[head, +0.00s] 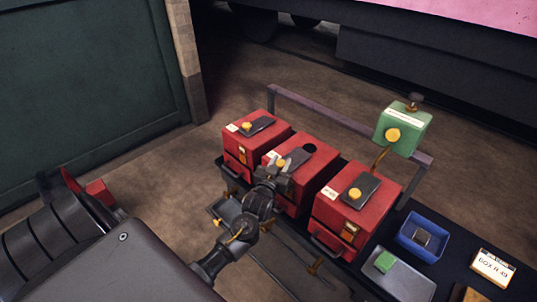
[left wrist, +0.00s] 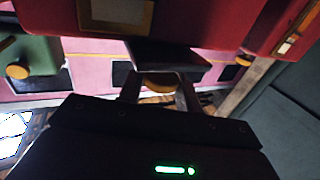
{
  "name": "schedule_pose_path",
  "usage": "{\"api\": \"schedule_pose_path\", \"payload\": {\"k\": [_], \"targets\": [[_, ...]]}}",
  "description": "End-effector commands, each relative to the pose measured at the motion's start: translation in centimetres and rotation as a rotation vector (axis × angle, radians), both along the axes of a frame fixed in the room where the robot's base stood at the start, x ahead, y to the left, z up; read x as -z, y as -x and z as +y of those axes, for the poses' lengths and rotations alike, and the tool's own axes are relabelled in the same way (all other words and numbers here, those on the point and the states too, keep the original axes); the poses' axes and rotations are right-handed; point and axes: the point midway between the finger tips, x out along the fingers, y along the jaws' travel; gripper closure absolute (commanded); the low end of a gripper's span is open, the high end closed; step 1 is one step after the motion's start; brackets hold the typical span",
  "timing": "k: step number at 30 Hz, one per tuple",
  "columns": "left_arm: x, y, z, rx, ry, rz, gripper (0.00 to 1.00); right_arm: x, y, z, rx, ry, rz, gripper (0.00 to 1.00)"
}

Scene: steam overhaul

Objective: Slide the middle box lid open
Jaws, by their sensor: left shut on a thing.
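The middle red box (head: 318,168) stands between two similar red boxes. Its dark lid (head: 299,157) lies on top, with a round dark hole (head: 309,150) showing beside the lid. My left gripper (head: 279,170) is at the near end of this lid, shut on its brass knob (head: 281,162). In the left wrist view, the knob (left wrist: 158,84) sits between the two fingers, with the dark lid (left wrist: 165,55) just beyond. The gripper partly hides the box's front and label. My right gripper is not in view.
The left red box (head: 270,138) and right red box (head: 378,216) stand close on either side, each with a dark lid and knob. A green box (head: 404,132) on a post rises behind. A blue tray (head: 423,237) lies to the right.

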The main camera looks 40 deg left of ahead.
Motion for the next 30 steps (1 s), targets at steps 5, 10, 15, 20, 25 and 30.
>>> {"api": "schedule_pose_path", "payload": {"k": [5, 10, 15, 20, 25, 30], "targets": [[0.2, 0.1, 0.0, -0.003, 0.001, 0.003, 1.0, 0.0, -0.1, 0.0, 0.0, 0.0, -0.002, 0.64], [0.3, 0.1, 0.1, -0.003, 0.001, 0.003, 0.54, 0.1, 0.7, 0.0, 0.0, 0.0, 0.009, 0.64], [0.2, 0.1, 0.0, -0.002, 0.0, 0.001, 0.46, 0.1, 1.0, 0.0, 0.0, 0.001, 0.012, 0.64], [0.2, 0.1, 0.1, -0.002, 0.0, 0.001, 0.46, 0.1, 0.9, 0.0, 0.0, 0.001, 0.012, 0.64], [0.3, 1.5, -0.3, -0.002, 0.001, 0.001, 0.46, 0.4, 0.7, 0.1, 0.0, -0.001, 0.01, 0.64], [0.5, 4.7, -1.1, -0.003, 0.003, 0.002, 0.46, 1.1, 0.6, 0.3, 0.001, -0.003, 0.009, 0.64]]}}
